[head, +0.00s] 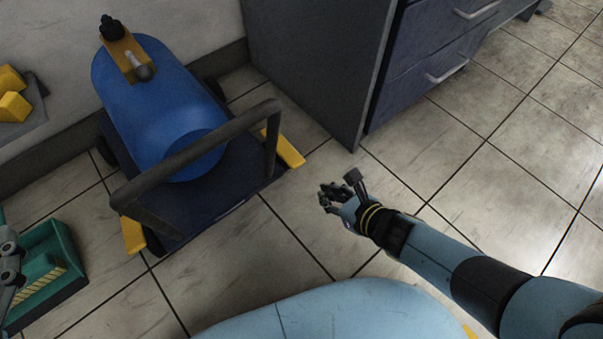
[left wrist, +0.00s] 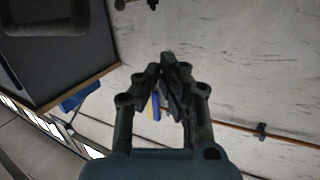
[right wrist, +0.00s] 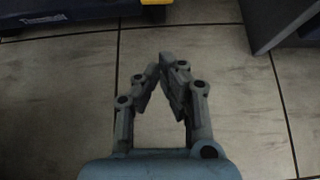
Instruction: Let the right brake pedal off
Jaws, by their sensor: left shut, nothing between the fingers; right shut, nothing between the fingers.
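The right brake pedal (head: 284,149) is a yellow bar at the right end of the dark blue cart (head: 228,205). The left brake pedal (head: 133,235), also yellow, is at the cart's other near corner. I cannot tell whether either is pressed down. My right gripper (head: 328,195) is shut and empty, below and right of the right pedal in the head view, apart from it. In the right wrist view, a yellow piece (right wrist: 158,2) shows at the top edge, beyond the shut fingers (right wrist: 168,64). My left gripper (left wrist: 162,66) is shut and empty.
A blue cylinder (head: 150,100) lies on the cart behind its dark push handle (head: 190,152). A grey drawer cabinet (head: 310,70) stands right of the cart. A green tray (head: 65,245) is at left. Tiled floor around my right gripper is clear.

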